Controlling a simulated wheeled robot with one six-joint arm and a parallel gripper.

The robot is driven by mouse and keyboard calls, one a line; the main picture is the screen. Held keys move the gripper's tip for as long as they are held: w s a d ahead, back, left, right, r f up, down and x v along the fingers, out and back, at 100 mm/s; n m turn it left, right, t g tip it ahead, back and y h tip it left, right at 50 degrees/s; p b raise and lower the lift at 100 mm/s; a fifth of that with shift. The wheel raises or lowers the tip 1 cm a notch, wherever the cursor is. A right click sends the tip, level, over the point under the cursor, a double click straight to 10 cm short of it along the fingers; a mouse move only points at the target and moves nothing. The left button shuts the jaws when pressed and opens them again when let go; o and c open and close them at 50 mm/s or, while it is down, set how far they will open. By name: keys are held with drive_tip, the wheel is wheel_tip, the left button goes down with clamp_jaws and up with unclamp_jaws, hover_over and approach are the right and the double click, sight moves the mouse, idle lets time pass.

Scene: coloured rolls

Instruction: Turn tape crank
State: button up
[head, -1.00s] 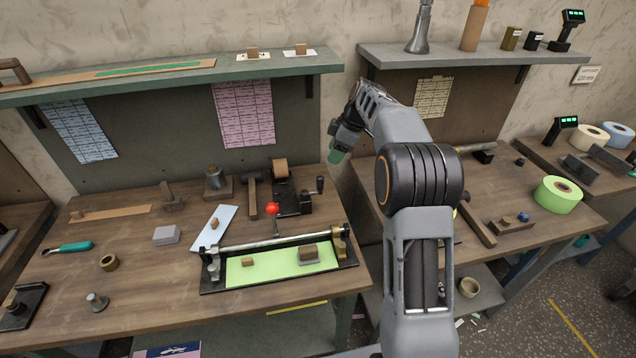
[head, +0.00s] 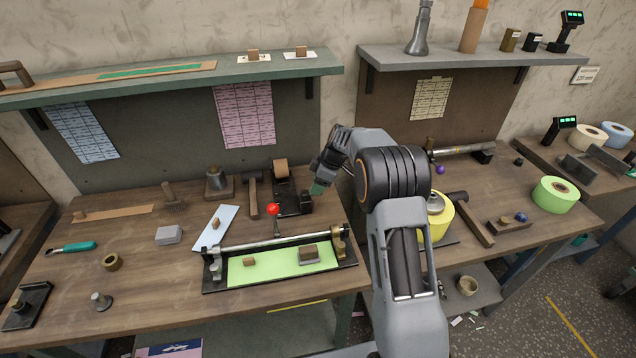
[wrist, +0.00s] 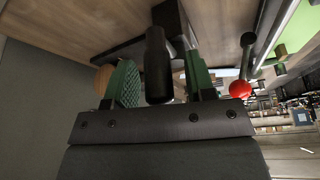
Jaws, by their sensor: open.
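The tape device (head: 292,203) stands at the back right of the left bench, with a brown tape roll (head: 280,169) on it. Its crank handle is hidden behind my gripper in the head view. My gripper (head: 317,188) is at the device's right side, with a green fingertip showing. In the wrist view, a black crank handle (wrist: 157,65) stands between the two green finger pads of my open gripper (wrist: 160,82).
A red-knobbed lever (head: 272,209) stands in front of the device, also visible in the wrist view (wrist: 239,88). A long metal bar (head: 270,242) spans a green-strip tray (head: 215,285). A hammer (head: 253,190) lies to the left. A shelf (head: 180,80) overhangs the bench.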

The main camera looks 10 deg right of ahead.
drive_tip(key=c, duration=0.9)
drive_tip(key=shift+s+f, duration=0.1)
drive_tip(key=m+b, duration=0.1)
drive_tip(key=s+m+t+b, duration=0.1)
drive_tip(key=b, duration=0.1)
drive_tip(key=shift+f+m, duration=0.15)
drive_tip(key=shift+m, duration=0.25)
drive_tip(key=shift+s+a+r+m+t+h+b, duration=0.1)
drive_tip(key=shift+s+a+m+t+h+b, duration=0.45)
drive_tip(key=shift+m, duration=2.1)
drive_tip(key=shift+s+a+r+m+t+h+b, duration=0.1)
drive_tip(key=shift+s+a+m+h+b, duration=0.8)
drive_tip(key=shift+m, duration=1.8)
drive_tip(key=shift+s+a+r+m+t+h+b, duration=0.2)
drive_tip(key=shift+a+m+h+b, duration=0.6)
drive_tip(key=shift+m+h+b, duration=1.3)
drive_tip(key=shift+f+m+y+p, duration=0.1)
drive_tip(key=shift+m+y+p, duration=0.35)
drive_tip(key=shift+m+p, duration=0.25)
